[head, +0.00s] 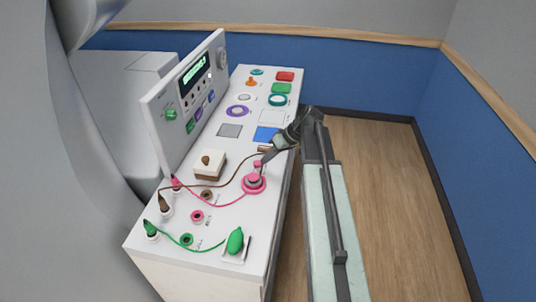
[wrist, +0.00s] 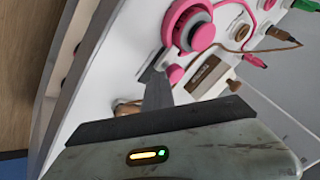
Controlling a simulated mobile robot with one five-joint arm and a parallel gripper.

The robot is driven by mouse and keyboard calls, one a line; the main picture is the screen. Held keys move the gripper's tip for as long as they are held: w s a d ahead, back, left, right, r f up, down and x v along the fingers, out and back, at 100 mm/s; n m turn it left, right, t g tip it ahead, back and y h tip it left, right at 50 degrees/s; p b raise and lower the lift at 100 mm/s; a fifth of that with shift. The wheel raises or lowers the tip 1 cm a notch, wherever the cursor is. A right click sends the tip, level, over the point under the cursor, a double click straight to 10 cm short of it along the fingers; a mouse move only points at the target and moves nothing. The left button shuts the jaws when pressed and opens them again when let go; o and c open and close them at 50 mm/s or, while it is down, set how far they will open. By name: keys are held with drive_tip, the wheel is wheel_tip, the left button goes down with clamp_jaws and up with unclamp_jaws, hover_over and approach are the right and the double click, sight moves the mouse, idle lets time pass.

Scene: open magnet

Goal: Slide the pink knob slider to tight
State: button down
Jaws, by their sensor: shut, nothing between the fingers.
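The pink knob (head: 257,164) of the slider stands on the white console top, just behind a larger pink ring with a grey centre (head: 254,182). In the wrist view the pink knob (wrist: 175,74) is a small round cap beside the fingertips, with the pink ring (wrist: 190,27) beyond it. My gripper (head: 267,158) is shut and empty, its tips low beside the pink knob. In the wrist view my gripper (wrist: 156,88) partly covers the area around the knob. I cannot tell whether the tips touch it. The tight mark is not readable.
A brown knob (wrist: 127,108) lies close on the other side of my fingertips. A white box with a brown base (head: 210,166) stands left of the pink knob. Pink and brown cords cross the console (head: 222,243). A green bulb (head: 235,241) is at the near end.

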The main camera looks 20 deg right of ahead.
drive_tip(key=shift+a, duration=0.1)
drive_tip(key=shift+w+d, duration=0.1)
drive_tip(key=shift+d, duration=0.4)
drive_tip(key=d, duration=0.3)
drive_tip(key=shift+w+d+r, duration=0.25)
drive_tip(key=shift+w+d, duration=0.05)
drive_tip(key=shift+w, duration=0.05)
drive_tip(key=p+v, duration=0.8)
drive_tip(key=v, duration=0.1)
drive_tip(key=shift+s+r, duration=0.15)
drive_tip(key=shift+s, duration=0.1)
